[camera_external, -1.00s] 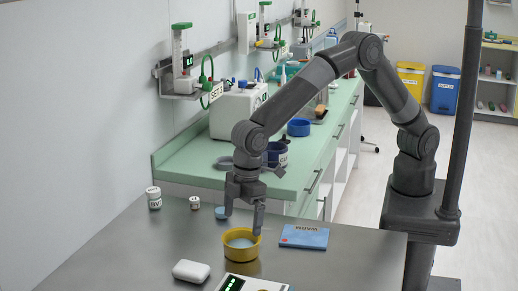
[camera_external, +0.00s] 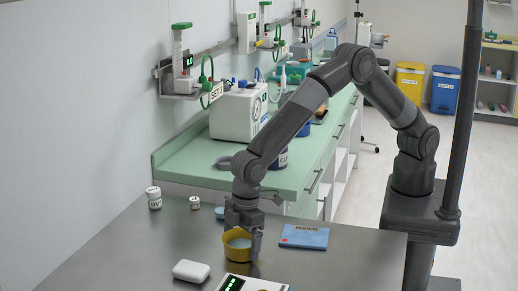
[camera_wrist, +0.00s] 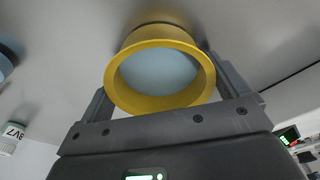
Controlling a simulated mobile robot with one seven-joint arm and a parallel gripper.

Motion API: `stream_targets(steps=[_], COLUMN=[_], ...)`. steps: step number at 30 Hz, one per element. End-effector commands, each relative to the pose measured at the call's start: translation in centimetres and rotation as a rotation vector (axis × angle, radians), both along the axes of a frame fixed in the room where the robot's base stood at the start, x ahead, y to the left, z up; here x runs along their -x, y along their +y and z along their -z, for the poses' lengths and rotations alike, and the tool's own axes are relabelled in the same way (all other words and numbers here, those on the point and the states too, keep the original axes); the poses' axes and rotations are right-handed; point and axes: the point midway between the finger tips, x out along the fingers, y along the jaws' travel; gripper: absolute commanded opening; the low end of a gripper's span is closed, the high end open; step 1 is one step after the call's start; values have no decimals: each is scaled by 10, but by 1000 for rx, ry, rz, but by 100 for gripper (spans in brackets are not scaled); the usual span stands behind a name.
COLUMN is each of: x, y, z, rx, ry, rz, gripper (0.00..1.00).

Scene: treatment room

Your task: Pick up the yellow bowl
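The yellow bowl (camera_external: 230,253) sits upright on the grey metal table (camera_external: 130,262), with a pale blue inside. My gripper (camera_external: 242,238) is low at the bowl, with one finger on the near right side and the other at the far left side. In the wrist view the bowl's yellow rim (camera_wrist: 160,103) lies between the two spread fingers of my gripper (camera_wrist: 160,80). The fingers are wide apart; contact with the bowl's wall cannot be made out. Part of the bowl's right side is hidden by a finger in the external view.
A blue book (camera_external: 304,236) lies right of the bowl. A device with a green display (camera_external: 240,284) and a white rounded case (camera_external: 191,271) are in front. A white jar (camera_external: 153,198), a small bottle (camera_external: 195,203) and a light blue item (camera_external: 219,213) stand behind left.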

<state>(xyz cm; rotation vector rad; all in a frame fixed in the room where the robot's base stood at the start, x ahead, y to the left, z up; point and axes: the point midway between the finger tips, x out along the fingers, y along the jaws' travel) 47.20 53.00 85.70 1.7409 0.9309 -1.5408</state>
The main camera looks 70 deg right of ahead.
Motion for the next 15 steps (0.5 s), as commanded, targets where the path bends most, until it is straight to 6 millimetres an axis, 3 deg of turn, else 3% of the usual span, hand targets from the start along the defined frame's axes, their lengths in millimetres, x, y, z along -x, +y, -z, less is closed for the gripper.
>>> stream_targets(steps=[6,15], x=[0,0], y=[0,0], z=[0,-3], rx=[0,-1], ry=[0,-1], rz=[0,0], gripper=[69,69])
